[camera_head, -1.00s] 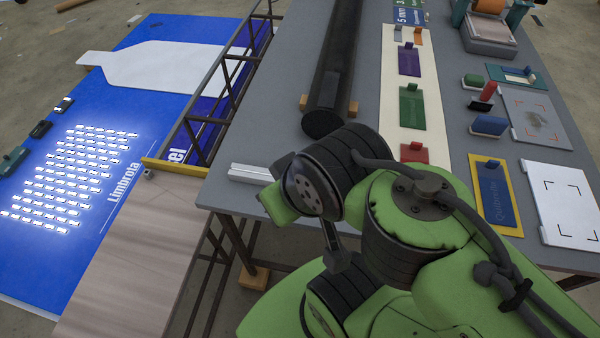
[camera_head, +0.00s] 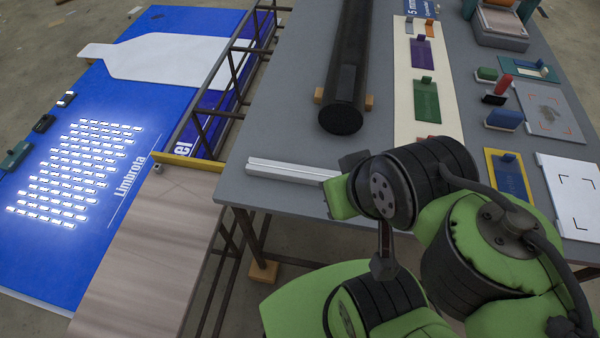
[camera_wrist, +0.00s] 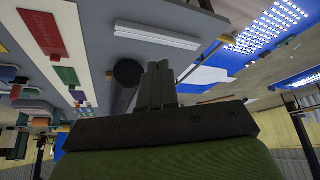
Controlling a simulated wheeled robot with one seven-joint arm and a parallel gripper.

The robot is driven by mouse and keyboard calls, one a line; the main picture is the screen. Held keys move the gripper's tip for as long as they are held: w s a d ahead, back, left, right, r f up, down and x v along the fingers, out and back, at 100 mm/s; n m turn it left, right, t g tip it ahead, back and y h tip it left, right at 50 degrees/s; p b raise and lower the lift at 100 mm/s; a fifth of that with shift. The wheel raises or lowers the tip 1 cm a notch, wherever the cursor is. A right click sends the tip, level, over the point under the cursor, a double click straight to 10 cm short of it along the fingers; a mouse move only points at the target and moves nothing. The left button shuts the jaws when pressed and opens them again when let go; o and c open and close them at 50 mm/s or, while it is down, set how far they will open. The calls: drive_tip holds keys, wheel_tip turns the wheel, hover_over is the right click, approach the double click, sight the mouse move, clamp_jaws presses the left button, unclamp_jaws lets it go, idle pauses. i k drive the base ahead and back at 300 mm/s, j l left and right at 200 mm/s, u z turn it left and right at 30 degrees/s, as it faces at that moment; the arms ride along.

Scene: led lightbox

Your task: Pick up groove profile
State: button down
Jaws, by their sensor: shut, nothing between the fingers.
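The groove profile, a long pale grey-white bar (camera_head: 290,171), lies near the front left edge of the grey table (camera_head: 275,130). Its right end reaches behind my green and black arm in the head view. In the wrist view the whole bar (camera_wrist: 157,35) shows beyond the fingers, lying on the table. My gripper (camera_wrist: 160,68) is shut, with its dark fingers together and nothing between them. It is apart from the bar. I cannot make the fingers out in the head view.
A thick black tube (camera_head: 346,75) lies on wooden blocks behind the profile. A cream strip with coloured parts (camera_head: 427,60) is right of it. A wooden board (camera_head: 140,250) and a blue panel with lit modules (camera_head: 75,180) are at the left. The table around the profile's left end is clear.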

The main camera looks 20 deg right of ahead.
sight(256, 166)
drive_tip(key=k+l+u, duration=0.1)
drive_tip(key=l+u, duration=0.25)
drive_tip(key=u, duration=0.15)
drive_tip(key=k+l+u, duration=0.1)
drive_tip(key=l+u, duration=0.2)
drive_tip(key=u, duration=0.15)
drive_tip(key=k+l+u, duration=0.2)
drive_tip(key=u, duration=0.3)
drive_tip(key=k+l+u, duration=0.2)
drive_tip(key=u, duration=0.3)
